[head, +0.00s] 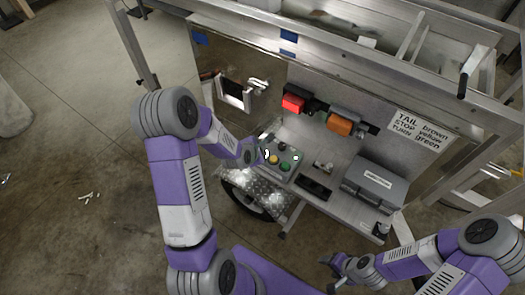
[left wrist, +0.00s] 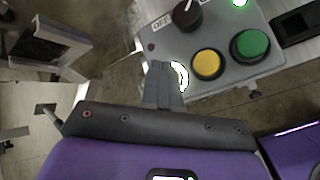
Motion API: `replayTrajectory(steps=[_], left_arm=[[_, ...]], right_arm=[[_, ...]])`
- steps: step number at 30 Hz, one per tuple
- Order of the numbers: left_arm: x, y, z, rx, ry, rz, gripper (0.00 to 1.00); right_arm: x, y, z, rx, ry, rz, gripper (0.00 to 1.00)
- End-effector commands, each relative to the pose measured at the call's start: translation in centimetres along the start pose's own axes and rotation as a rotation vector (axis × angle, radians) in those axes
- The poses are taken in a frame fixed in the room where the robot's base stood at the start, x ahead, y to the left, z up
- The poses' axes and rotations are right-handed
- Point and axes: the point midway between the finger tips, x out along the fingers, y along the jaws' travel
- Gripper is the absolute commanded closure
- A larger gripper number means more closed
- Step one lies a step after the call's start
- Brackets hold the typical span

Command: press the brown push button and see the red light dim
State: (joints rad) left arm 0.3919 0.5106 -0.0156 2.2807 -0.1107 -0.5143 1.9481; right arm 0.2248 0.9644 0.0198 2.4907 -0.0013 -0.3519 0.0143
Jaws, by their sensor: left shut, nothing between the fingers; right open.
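A grey control box (head: 279,172) carries a yellow button (head: 273,159), a green button (head: 285,166), a black knob (head: 282,146) and a lit green indicator (head: 295,157). My left gripper (head: 263,155) is shut and empty at the box's left edge. In the left wrist view its fingers (left wrist: 164,82) overlap the box, left of the yellow button (left wrist: 207,63). A bright white crescent (left wrist: 180,76) shows beside the fingertips. I cannot make out the brown button; the fingers may hide it, and contact cannot be told. The red light (head: 293,103) glows bright red. My right gripper (head: 335,274) is open at the lower right.
An orange light (head: 340,123) sits right of the red one. A sign (head: 418,130) reads TAIL brown, STOP yellow, TURN green. A grey case (head: 375,184) and a dark flat item (head: 314,187) lie on the shelf. Trailer rails rise behind.

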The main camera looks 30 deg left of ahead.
Motion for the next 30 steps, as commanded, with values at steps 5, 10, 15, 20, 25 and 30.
replayTrajectory(steps=[5, 10, 15, 20, 25, 30], left_arm=[[-0.5, 0.3, 0.4, 0.001, -0.001, 0.0, 1.0], [-0.4, 0.3, 0.3, 0.001, -0.001, 0.0, 1.0], [-0.8, 0.6, 0.6, 0.001, -0.002, 0.001, 1.0], [-1.9, 1.4, 1.4, 0.0, -0.002, 0.001, 1.0], [-3.1, 2.3, 2.2, 0.001, -0.002, 0.003, 1.0], [-4.2, 3.1, 3.1, -0.001, -0.001, 0.002, 1.0]], right_arm=[[-0.3, -0.1, 0.0, 0.0, 0.0, 0.0, 0.39], [-0.3, -0.1, 0.0, 0.0, 0.0, 0.0, 0.39], [-0.6, -0.2, 0.0, 0.0, 0.0, 0.0, 0.39], [-1.5, -0.5, 0.1, 0.0, 0.0, 0.0, 0.39], [-2.4, -0.9, 0.1, 0.0, 0.0, 0.0, 0.39], [-3.3, -1.2, 0.1, 0.0, 0.0, 0.0, 0.39]])
